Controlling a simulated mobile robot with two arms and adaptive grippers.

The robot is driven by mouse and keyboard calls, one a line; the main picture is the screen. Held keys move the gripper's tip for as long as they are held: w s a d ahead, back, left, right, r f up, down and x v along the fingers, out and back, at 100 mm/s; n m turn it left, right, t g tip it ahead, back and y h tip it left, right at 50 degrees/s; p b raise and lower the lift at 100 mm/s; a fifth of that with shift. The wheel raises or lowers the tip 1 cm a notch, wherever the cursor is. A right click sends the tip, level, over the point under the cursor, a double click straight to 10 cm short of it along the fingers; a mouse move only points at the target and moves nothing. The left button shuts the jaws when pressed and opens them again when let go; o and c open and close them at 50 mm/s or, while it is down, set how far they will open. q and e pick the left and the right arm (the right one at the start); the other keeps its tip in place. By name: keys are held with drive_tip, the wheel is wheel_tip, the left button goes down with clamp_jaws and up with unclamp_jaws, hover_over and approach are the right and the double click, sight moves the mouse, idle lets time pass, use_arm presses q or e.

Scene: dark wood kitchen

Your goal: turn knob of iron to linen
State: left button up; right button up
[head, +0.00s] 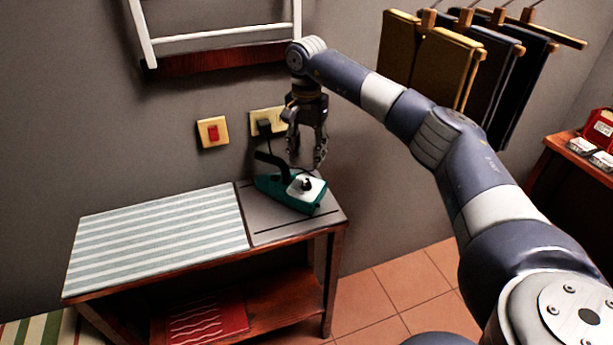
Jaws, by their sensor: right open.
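A teal iron (275,188) with a white panel lies on the grey pad at the right end of the ironing table. A dark round knob (307,184) sits on the white panel; its setting is too small to read. A dark handle rises at the iron's left. My right gripper (306,163) is open, pointing down just above the iron and its knob. It appears apart from the knob, though the exact gap is hard to judge. My left gripper is not in view.
The table has a striped cover (160,238) and a lower shelf with a red cloth (208,320). A red switch (213,132) and a socket with a plug (265,122) are on the wall behind. Folded clothes hang (445,68) at upper right.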

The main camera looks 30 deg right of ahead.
sight(307, 179)
wheel_tip(307, 179, down, 8)
drive_tip(key=shift+f+p, duration=0.2)
drive_tip(key=shift+p, duration=0.35)
clamp_jaws()
